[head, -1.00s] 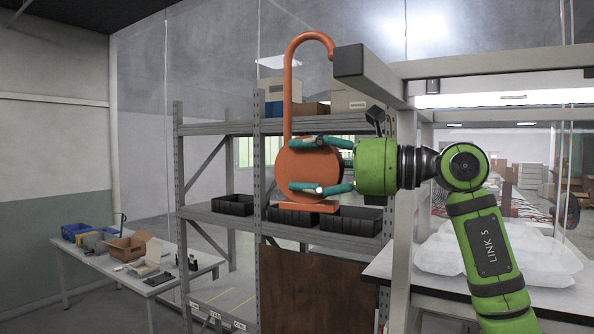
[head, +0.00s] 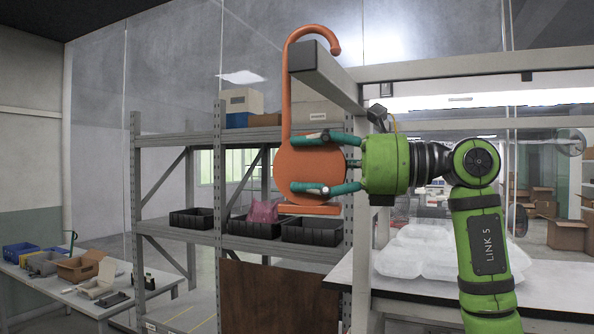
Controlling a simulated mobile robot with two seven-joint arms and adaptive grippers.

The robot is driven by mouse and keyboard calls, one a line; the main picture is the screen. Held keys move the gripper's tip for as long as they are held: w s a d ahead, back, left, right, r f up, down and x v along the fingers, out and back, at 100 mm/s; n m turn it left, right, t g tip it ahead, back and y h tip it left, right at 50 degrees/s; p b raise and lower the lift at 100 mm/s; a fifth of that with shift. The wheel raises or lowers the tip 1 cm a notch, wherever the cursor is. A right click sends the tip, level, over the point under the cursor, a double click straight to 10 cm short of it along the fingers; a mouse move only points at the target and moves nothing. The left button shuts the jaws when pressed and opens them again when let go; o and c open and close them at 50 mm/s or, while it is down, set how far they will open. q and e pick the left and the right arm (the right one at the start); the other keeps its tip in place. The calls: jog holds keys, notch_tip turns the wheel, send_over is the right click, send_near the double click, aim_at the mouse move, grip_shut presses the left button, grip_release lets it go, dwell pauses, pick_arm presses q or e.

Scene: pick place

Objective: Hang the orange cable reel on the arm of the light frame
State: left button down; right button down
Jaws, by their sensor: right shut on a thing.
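The orange cable reel (head: 306,170) has a round body, a flat foot and a tall hook that curves over to the right at its top. My right gripper (head: 320,165) is shut on the reel's round body, one finger pair high and one low, and holds it upright in the air. The light frame (head: 455,67) is a grey metal structure at the right, with an arm (head: 325,72) reaching toward the camera. In the picture the hook's curve lies over the arm's end. I cannot tell whether they touch. My left gripper is not in view.
A grey shelf rack (head: 180,139) with black bins (head: 192,218) stands behind the reel. A white bench (head: 425,285) with clear bags (head: 435,250) is below the frame. A low table (head: 95,300) with small boxes is at the far left.

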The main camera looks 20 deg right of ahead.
aim_at(335, 185)
jog(key=shift+v, duration=0.75)
jog(key=shift+s+a+f+b, duration=0.1)
jog(key=shift+s+f+b, duration=0.05)
jog(key=shift+f+b, duration=1.3)
jog(key=shift+c, duration=1.4)
grip_release()
jog(key=shift+f, duration=0.2)
jog(key=shift+s+d, duration=0.25)
jog(key=shift+d, duration=0.15)
jog(key=v, duration=1.1)
jog(key=shift+s, duration=0.15)
